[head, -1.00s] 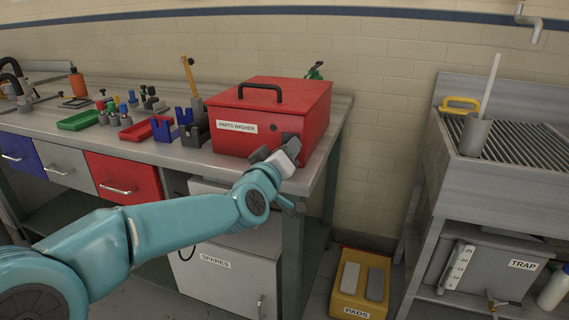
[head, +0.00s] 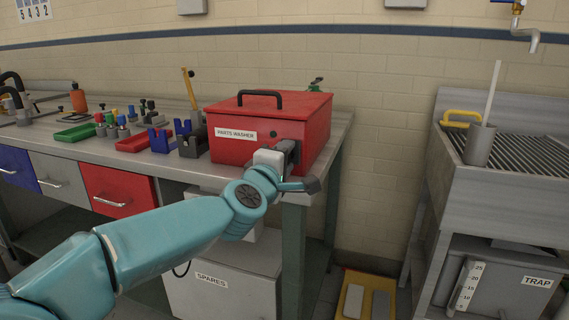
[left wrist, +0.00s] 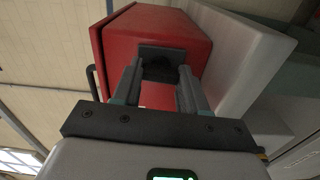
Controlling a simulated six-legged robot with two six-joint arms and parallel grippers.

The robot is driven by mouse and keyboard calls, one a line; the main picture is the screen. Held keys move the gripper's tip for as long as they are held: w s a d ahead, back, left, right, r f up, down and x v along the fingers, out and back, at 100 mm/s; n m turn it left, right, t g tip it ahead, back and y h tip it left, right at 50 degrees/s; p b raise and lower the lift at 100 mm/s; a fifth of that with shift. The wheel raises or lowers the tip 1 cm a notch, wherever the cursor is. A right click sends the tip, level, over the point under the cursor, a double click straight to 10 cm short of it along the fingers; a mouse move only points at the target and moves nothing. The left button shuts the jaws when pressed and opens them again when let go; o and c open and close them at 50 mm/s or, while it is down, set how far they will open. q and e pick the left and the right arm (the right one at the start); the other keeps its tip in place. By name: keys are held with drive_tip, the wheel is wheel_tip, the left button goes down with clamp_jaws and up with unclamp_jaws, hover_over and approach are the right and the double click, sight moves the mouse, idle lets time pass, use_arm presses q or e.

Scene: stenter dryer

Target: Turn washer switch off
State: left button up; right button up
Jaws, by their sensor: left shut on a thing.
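The parts washer is a red box (head: 235,148) with a black handle on its lid, standing at the right end of the workbench. A label on its front reads "PARTS WASHER". My left gripper (head: 290,150) is at the lower right of its front face. In the left wrist view, the fingers (left wrist: 160,82) are closed around a dark switch (left wrist: 160,66) on the red front. The switch is partly hidden between the fingers, so its setting cannot be told. In the head view my gripper covers it. My right gripper is not in view.
The grey workbench (head: 95,148) carries a green tray (head: 76,133), a red tray (head: 133,144) and blue blocks (head: 158,140) left of the washer. A metal sink stand (head: 450,175) is at the right. A yellow pads box (head: 345,285) lies on the floor between them.

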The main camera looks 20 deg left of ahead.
use_arm(q)
drive_tip(key=shift+n, duration=0.5)
drive_tip(key=o, duration=1.1)
drive_tip(key=shift+c, duration=0.2)
drive_tip(key=s+p, duration=0.1)
drive_tip(key=s, duration=1.5)
drive_tip(key=shift+s+a, duration=0.15)
drive_tip(key=shift+a, duration=0.1)
